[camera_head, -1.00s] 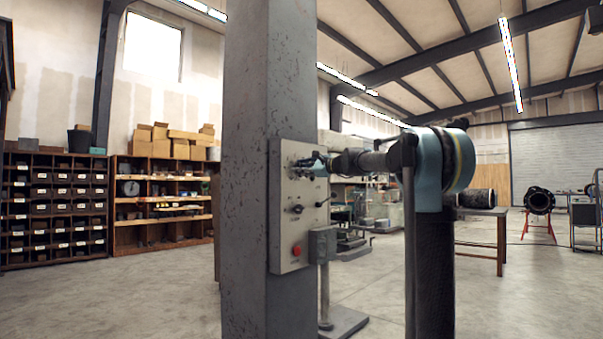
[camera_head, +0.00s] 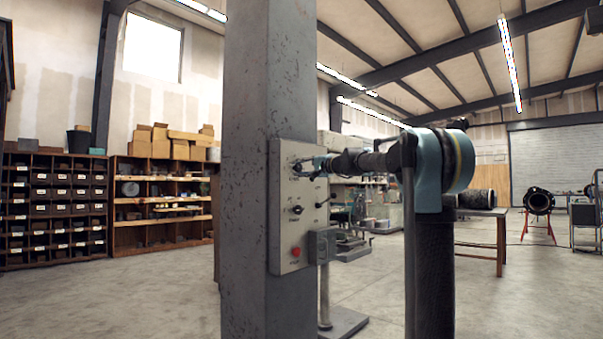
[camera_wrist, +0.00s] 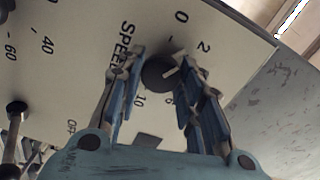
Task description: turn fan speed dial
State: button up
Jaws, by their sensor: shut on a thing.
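The fan speed dial (camera_wrist: 160,73) is a round dark knob with a light pointer, on a pale panel marked SPEED with numbers around it. In the wrist view my gripper (camera_wrist: 160,68) has its two blue fingers on either side of the dial, shut on it. In the head view my gripper (camera_head: 318,165) reaches from the right to the upper part of the control panel (camera_head: 285,225), which is fixed to a grey column. The dial itself is hidden there by the gripper.
Below on the panel are a dark selector knob (camera_head: 297,209), a lever (camera_head: 322,201) and a red button (camera_head: 296,251). A grey box (camera_head: 322,243) stands at the panel's right edge. The grey column (camera_head: 250,100) rises behind the panel. Open floor lies around.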

jog(key=n, duration=0.6)
jog(key=shift+n, duration=0.4)
dwell(0.3)
jog(key=o, duration=1.1)
jog(key=shift+w+f, duration=0.1)
jog(key=shift+c, duration=0.2)
jog(key=v, duration=1.2)
